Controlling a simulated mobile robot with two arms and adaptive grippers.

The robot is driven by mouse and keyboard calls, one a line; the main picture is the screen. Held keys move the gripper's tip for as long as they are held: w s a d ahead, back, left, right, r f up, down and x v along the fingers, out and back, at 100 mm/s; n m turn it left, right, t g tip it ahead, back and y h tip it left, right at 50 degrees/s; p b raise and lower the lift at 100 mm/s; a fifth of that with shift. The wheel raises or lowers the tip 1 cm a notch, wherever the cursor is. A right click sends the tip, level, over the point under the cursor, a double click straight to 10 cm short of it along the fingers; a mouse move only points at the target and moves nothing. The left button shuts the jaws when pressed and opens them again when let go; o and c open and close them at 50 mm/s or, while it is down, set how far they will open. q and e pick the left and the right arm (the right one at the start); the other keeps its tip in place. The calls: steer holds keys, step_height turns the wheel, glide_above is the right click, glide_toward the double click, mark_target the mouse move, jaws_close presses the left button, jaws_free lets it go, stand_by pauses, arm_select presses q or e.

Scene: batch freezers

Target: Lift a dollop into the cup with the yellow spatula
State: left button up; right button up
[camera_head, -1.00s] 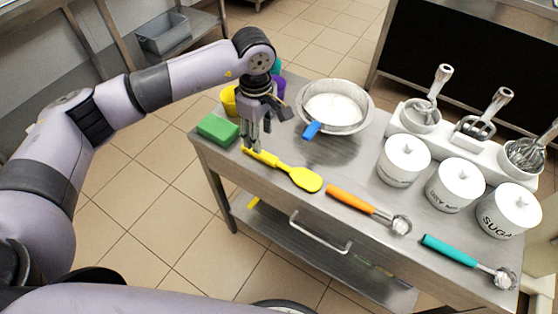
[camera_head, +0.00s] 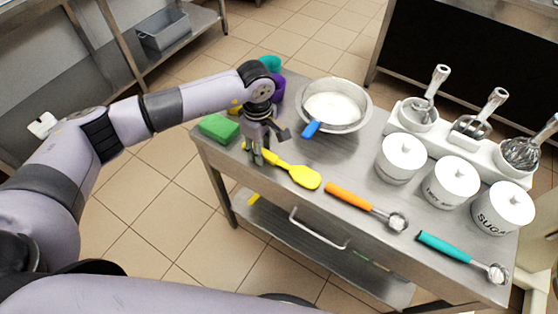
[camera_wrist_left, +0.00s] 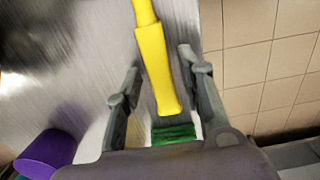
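The yellow spatula (camera_head: 298,174) lies on the steel table near its front edge. My left gripper (camera_head: 257,160) is low over its handle. In the left wrist view the open fingers (camera_wrist_left: 162,95) stand on either side of the yellow handle (camera_wrist_left: 156,65), with a gap on both sides. A metal bowl (camera_head: 357,95) with white contents (camera_head: 333,107) stands behind; a blue handle (camera_head: 311,129) leans at its rim. Purple (camera_head: 278,90) and teal (camera_head: 269,64) cups stand behind my left arm, which mostly hides a yellow one (camera_head: 235,109). My right gripper is not in view.
A green sponge (camera_head: 218,128) lies left of the gripper. An orange-handled scoop (camera_head: 350,196) and a teal-handled scoop (camera_head: 446,247) lie to the right. White canisters (camera_head: 402,160) and a white rack (camera_head: 460,143) with tools fill the right side.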

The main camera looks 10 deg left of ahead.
arm_select(q)
jaws_close()
steer(key=shift+r, duration=0.15)
stand_by(0.4)
step_height(320, 180, up, 20)
steer(key=b, duration=0.3)
steer(key=shift+c, duration=1.6)
jaws_free()
jaws_close()
